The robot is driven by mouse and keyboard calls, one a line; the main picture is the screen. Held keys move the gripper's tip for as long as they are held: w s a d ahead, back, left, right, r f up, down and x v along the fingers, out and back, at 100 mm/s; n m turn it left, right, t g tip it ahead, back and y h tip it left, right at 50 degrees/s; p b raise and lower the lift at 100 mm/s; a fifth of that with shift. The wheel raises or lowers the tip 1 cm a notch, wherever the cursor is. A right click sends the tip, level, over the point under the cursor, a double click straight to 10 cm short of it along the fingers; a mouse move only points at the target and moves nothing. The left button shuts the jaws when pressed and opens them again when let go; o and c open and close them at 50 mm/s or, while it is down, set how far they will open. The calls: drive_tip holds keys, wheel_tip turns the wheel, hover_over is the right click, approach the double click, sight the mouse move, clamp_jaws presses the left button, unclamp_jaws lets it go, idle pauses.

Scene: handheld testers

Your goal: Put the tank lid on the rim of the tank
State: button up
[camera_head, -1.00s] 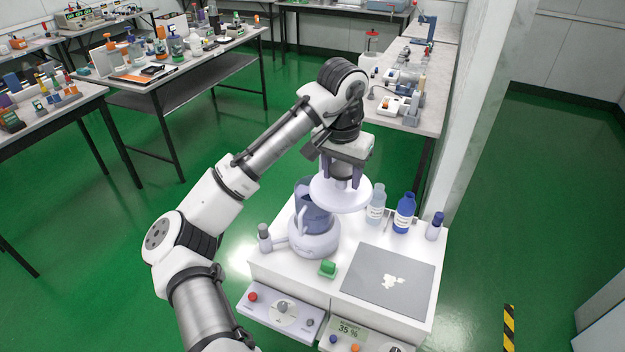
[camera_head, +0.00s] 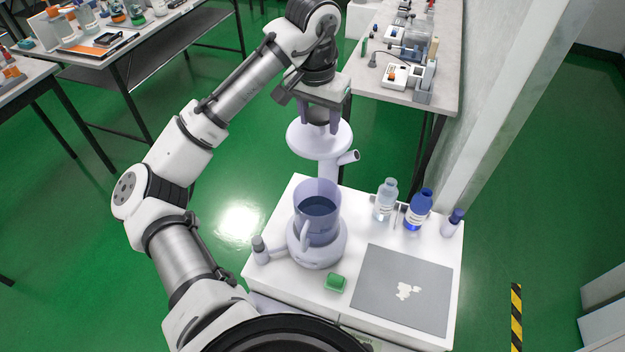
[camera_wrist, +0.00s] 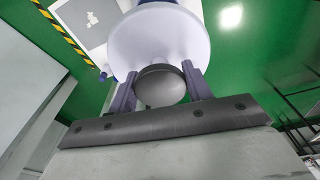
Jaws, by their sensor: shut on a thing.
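The tank lid (camera_head: 312,139) is a pale lavender disc with a dark round knob, held above and behind the tank in the head view. My gripper (camera_head: 320,122) is shut on the knob (camera_wrist: 161,86), with a finger on each side in the wrist view. The lid (camera_wrist: 155,42) hangs clear of the tank there. The tank (camera_head: 318,207) is an open, translucent bluish cup with a handle, standing upright on a round pale base (camera_head: 318,250). A pale tube with an angled spout (camera_head: 346,158) shows under the lid; its lower end is hidden behind the tank.
On the white table (camera_head: 285,200) stand a clear bottle (camera_head: 385,203), a blue bottle (camera_head: 417,212) and a small blue-capped bottle (camera_head: 452,224). A wall pillar (camera_head: 510,110) rises at right.

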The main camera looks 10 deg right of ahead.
sight(315, 149)
drive_tip(key=shift+w+f, duration=0.15)
drive_tip(key=shift+f, duration=0.05)
wheel_tip(315, 149, down, 20)
drive_tip(key=shift+r+p, duration=0.25)
drive_tip(key=shift+p, duration=0.2)
drive_tip(key=shift+f, duration=0.5)
drive_tip(key=o, duration=1)
drive_tip(key=r, duration=0.4)
drive_tip(key=s+r, duration=0.1)
drive_tip(key=r, duration=0.3)
drive_tip(key=a+r+b, duration=0.1)
drive_tip(key=r, duration=0.4)
drive_tip(key=shift+s, duration=0.15)
